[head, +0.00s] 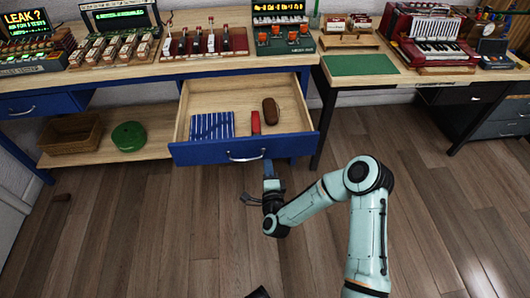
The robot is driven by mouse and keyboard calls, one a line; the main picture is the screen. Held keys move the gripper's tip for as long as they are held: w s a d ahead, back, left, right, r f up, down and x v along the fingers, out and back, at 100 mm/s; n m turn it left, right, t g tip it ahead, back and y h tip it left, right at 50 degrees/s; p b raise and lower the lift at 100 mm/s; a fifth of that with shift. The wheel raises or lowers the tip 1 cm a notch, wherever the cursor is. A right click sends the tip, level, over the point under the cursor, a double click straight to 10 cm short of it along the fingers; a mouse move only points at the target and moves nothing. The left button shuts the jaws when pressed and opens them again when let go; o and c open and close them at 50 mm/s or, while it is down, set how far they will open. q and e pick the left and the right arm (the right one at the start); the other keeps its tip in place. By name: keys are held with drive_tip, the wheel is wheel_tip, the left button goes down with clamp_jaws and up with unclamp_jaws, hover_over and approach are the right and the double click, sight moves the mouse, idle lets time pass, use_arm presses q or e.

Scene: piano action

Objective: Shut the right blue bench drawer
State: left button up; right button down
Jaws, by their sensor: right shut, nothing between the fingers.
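The right blue bench drawer (215,153) is pulled out from under the wooden bench, its blue front facing me with a silver handle (245,156). Inside lie a blue-and-white striped cloth (212,126), a small red item (256,123) and a brown oval case (271,110). My right gripper (268,168) is shut and empty, at the drawer front just right of the handle. I cannot tell whether its tips touch the front.
A left blue drawer (38,106) is shut. A wicker basket (71,138) and green round item (129,136) sit on the low shelf. A dark table leg (325,130) stands right of the open drawer. The wooden floor (130,230) in front is mostly clear.

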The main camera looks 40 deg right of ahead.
sight(265, 145)
use_arm(q)
drive_tip(key=shift+w+a+f+t+b, duration=0.15)
drive_tip(key=shift+w+a+f+b, duration=0.1)
drive_tip(key=shift+w+f, duration=0.15)
drive_tip(key=shift+w+a+f+t+b, duration=0.15)
drive_tip(key=shift+w+f+b, duration=0.1)
drive_tip(key=shift+w, duration=0.15)
use_arm(e)
drive_tip(key=x, duration=0.7)
